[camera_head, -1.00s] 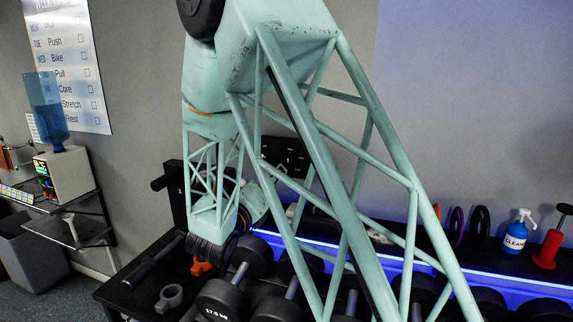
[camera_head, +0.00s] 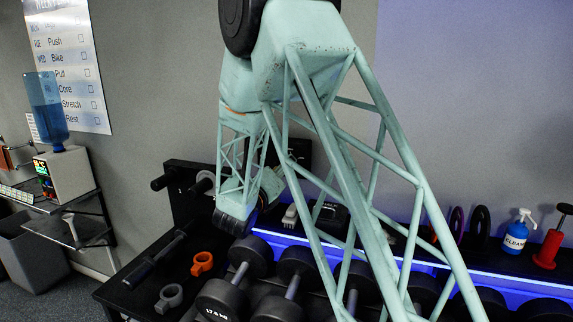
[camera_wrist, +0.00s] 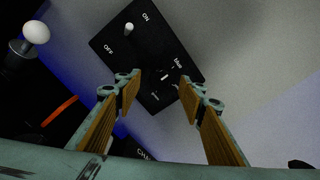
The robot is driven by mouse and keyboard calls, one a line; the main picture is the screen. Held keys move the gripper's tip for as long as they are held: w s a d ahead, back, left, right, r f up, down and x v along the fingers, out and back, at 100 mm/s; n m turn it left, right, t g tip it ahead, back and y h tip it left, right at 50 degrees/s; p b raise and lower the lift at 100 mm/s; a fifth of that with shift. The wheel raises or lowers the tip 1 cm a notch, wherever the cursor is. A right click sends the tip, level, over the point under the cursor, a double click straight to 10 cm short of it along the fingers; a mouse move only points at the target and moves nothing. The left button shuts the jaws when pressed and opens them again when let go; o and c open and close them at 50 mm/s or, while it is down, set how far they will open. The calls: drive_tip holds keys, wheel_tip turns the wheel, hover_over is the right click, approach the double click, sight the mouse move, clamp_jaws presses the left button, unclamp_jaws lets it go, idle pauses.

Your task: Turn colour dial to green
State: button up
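The colour dial (camera_wrist: 166,77) is a dark knob with a white mark on a black panel (camera_wrist: 120,50) in the wrist view. The word "blue" shows beside it; a smaller label below is too blurred to read. A white-tipped switch sits between ON and OFF on the same panel. My gripper (camera_wrist: 160,84) is open, its wood-toned fingers on either side of the dial in the picture; I cannot tell whether they touch it. In the head view the panel (camera_head: 301,152) is partly behind my arm, and the dial and fingertips cannot be made out.
A rack of dumbbells (camera_head: 222,298) lies below my arm, with an orange collar (camera_head: 202,263) and a grey collar (camera_head: 169,298) at its left. A spray bottle (camera_head: 517,231) and a red pump (camera_head: 549,247) stand at right. The wall above them is clear.

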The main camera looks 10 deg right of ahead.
drive_tip(key=shift+x, duration=1.9)
drive_tip(key=shift+c, duration=0.9)
drive_tip(key=c, duration=0.7)
